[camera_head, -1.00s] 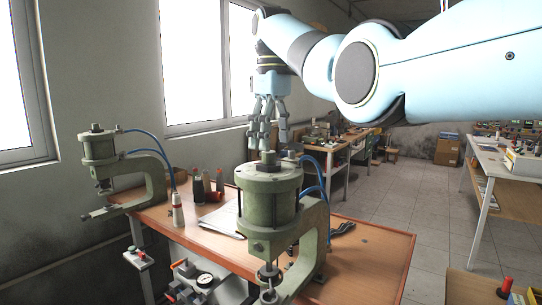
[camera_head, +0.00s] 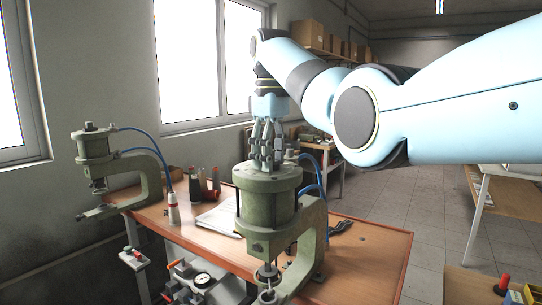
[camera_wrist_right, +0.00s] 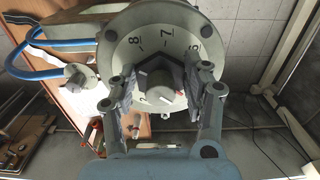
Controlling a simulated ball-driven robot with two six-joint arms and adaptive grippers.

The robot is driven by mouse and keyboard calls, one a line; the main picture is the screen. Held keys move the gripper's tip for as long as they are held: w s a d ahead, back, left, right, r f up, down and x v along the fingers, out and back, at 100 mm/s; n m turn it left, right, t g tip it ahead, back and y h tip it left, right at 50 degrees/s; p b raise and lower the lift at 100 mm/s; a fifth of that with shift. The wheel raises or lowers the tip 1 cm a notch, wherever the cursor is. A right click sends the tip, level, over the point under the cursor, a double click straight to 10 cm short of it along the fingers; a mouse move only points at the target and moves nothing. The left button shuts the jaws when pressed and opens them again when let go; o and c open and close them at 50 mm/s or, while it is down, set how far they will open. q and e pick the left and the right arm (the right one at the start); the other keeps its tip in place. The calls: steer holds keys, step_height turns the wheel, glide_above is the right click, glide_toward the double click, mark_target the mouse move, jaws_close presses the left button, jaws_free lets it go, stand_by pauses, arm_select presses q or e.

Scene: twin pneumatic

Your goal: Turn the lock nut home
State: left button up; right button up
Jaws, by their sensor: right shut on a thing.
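The lock nut (camera_wrist_right: 162,72) is a dark hexagonal nut around a lighter round centre, on top of the nearer green press (camera_head: 268,208). In the right wrist view a pale numbered dial (camera_wrist_right: 205,30) lies around it, with 6, 7 and 8 readable. My right gripper (camera_head: 267,166) points straight down onto the press top. In the wrist view its fingers (camera_wrist_right: 160,88) are shut on the nut from both sides. The fingers hide the nut in the head view. My left gripper is not in view.
A second green press (camera_head: 97,160) stands at the left of the wooden bench (camera_head: 375,250). Blue hoses (camera_head: 312,165) run behind the nearer press. Bottles (camera_head: 195,185) and papers (camera_head: 218,218) lie between the presses. A pressure gauge (camera_head: 203,280) is at the front.

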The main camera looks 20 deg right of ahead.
steer(key=shift+c, duration=0.6)
steer(key=shift+a+m, duration=0.1)
steer(key=shift+m, duration=1.2)
steer(key=shift+s+a+m, duration=0.1)
steer(key=shift+m, duration=0.8)
steer(key=m, duration=0.3)
steer(key=shift+a+m, duration=0.1)
steer(key=shift+m, duration=0.2)
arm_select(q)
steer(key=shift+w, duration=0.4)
arm_select(e)
steer(key=shift+a+m, duration=0.15)
steer(key=shift+m, duration=1.75)
steer(key=o, duration=1.2)
steer(key=shift+c, duration=0.2)
